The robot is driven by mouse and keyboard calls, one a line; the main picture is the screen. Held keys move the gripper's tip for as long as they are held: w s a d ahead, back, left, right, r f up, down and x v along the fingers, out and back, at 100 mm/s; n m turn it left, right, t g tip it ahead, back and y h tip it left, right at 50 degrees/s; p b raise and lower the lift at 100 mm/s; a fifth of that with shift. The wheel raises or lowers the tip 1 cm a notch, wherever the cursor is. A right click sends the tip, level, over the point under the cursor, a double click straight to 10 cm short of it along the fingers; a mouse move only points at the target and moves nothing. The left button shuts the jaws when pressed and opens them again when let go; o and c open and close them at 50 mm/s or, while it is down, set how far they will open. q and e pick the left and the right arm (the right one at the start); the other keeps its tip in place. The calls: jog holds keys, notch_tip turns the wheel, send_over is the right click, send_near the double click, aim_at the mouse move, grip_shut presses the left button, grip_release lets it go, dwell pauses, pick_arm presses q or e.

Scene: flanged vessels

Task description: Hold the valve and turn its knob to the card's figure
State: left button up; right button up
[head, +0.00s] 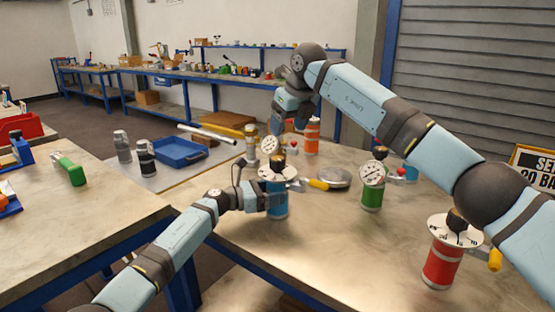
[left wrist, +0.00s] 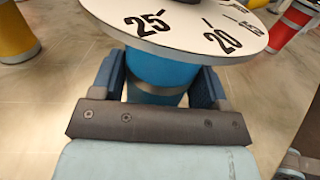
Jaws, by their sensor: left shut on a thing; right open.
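The blue valve (head: 277,206) stands upright on the stone-topped table, with a white dial plate (head: 262,174) and a dark knob (head: 278,161) on top. My left gripper (head: 268,198) is shut around its body from the left. In the left wrist view, the fingers (left wrist: 160,88) sit on both sides of the blue body (left wrist: 160,72), below a dial (left wrist: 185,30) marked 25, 20 and 15; the knob's pointer is out of sight. My right gripper (head: 277,124) is open above and behind the blue valve. The card (head: 536,167), cut off at the right edge, reads "20 BA".
A green vessel (head: 372,196) with a gauge and a red dialled vessel (head: 441,266) stand to the right on the table (head: 330,240). An orange vessel (head: 312,139) stands behind.

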aim_at(278, 158)
jog(key=x, duration=1.2)
jog(key=c, duration=0.9)
